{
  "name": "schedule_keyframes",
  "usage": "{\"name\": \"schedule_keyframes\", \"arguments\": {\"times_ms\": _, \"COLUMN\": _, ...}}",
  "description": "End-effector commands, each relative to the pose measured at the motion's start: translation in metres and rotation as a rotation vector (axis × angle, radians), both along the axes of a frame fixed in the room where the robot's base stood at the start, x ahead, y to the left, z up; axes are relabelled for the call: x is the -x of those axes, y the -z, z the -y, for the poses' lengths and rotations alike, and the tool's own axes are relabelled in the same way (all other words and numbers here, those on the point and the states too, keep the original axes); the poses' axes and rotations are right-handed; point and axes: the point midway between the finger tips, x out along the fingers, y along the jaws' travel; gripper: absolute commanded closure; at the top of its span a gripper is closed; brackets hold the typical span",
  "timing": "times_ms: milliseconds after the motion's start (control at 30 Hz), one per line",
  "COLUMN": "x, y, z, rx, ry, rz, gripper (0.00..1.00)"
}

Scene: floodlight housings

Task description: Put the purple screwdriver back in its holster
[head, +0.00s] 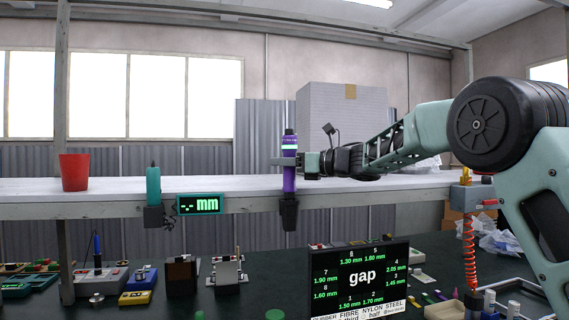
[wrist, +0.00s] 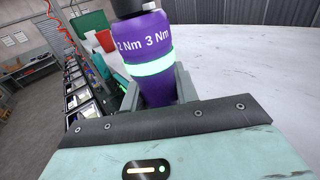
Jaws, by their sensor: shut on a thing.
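The purple screwdriver (head: 289,178) stands upright at the front edge of the shelf, with a pale glowing band and a dark top. My gripper (head: 287,161) reaches in from the right and is shut on its body. A black holster (head: 289,211) hangs at the shelf edge directly below the screwdriver, in line with it. The purple body meets the holster's top in the head view; how deep the tip sits inside is hidden. In the wrist view the screwdriver (wrist: 152,50) shows "2 Nm 3 Nm" and stands between the grey fingers (wrist: 156,92); the holster is out of sight there.
A teal tool (head: 153,185) sits in another holder left along the shelf edge, beside a "mm" display (head: 200,204). A red cup (head: 74,172) stands further left on the shelf. A "gap" screen (head: 358,279) and several fixtures occupy the dark bench below. The shelf top between is clear.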

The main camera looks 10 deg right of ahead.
Motion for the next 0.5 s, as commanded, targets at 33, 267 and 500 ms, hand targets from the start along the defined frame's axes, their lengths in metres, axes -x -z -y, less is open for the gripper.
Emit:
{"name": "schedule_keyframes", "arguments": {"times_ms": 33, "x": 0.0004, "y": 0.0005, "z": -0.0002, "rx": 0.000, "ry": 0.000, "rz": 0.003, "gripper": 1.00}}
{"name": "schedule_keyframes", "arguments": {"times_ms": 267, "x": 0.0003, "y": 0.0051, "z": -0.0002, "rx": 0.000, "ry": 0.000, "rz": 0.003, "gripper": 1.00}}
{"name": "schedule_keyframes", "arguments": {"times_ms": 500, "x": 0.0003, "y": 0.0098, "z": -0.0002, "rx": 0.000, "ry": 0.000, "rz": 0.003, "gripper": 1.00}}
